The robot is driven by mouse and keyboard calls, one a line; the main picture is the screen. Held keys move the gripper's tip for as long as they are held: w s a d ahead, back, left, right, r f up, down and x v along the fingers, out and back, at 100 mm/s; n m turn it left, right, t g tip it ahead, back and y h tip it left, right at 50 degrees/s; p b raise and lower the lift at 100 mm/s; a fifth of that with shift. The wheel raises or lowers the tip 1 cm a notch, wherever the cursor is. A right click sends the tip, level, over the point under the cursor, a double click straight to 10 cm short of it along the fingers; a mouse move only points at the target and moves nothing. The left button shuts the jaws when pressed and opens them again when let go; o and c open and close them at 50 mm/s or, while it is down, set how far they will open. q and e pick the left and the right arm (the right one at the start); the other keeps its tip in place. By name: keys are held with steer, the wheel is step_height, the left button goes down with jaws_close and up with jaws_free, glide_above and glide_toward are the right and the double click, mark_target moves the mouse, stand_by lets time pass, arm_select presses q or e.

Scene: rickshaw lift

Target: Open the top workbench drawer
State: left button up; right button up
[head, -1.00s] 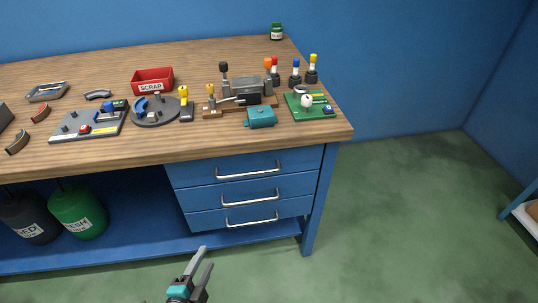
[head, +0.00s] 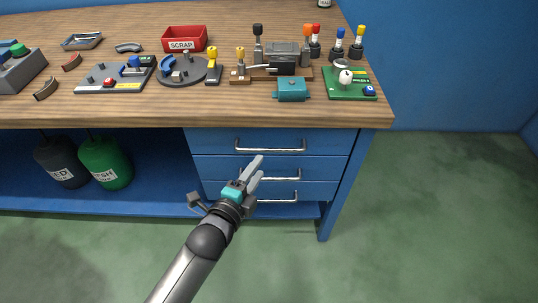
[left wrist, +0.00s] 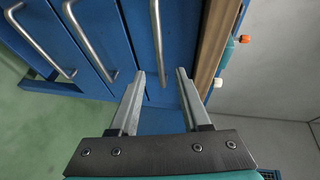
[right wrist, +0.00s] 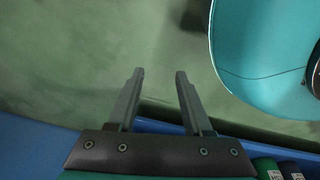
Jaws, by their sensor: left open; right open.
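The top drawer (head: 225,140) is closed, flush under the bench top, with a silver bar handle (head: 270,148). My left gripper (head: 259,167) is open and empty, just in front of and below that handle in the head view. In the left wrist view the top handle (left wrist: 157,35) runs beside the wooden bench edge, and its near end lies in line with the gap between the open fingers (left wrist: 162,74). Whether they touch it I cannot tell. My right gripper (right wrist: 160,72) is open and empty over the green floor; it is out of the head view.
Two lower drawers with like handles sit below; my left arm partly covers them. The wooden bench top (head: 130,110) holds a red scrap bin (head: 184,39), a teal block (head: 291,90) and a green board (head: 350,88). Canisters (head: 105,162) stand on the lower shelf. Floor right is clear.

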mark_target(270, 151)
arm_select(q)
steer(key=b+x, duration=0.1)
steer(key=x, duration=0.3)
steer(key=shift+w+d+f+b, duration=0.15)
steer(key=shift+w+b, duration=0.1)
steer(key=shift+b, duration=0.1)
steer(key=shift+b+x, duration=0.45)
steer(key=shift+x, duration=0.6)
steer(key=shift+w+d, duration=0.2)
steer(key=shift+w, duration=0.3)
arm_select(e)
steer(key=w+a+r, duration=0.3)
steer(key=w+r, duration=0.1)
steer(key=shift+w+a, duration=0.2)
steer(key=shift+w, duration=0.1)
steer(key=shift+r, duration=0.1)
arm_select(q)
jaws_close()
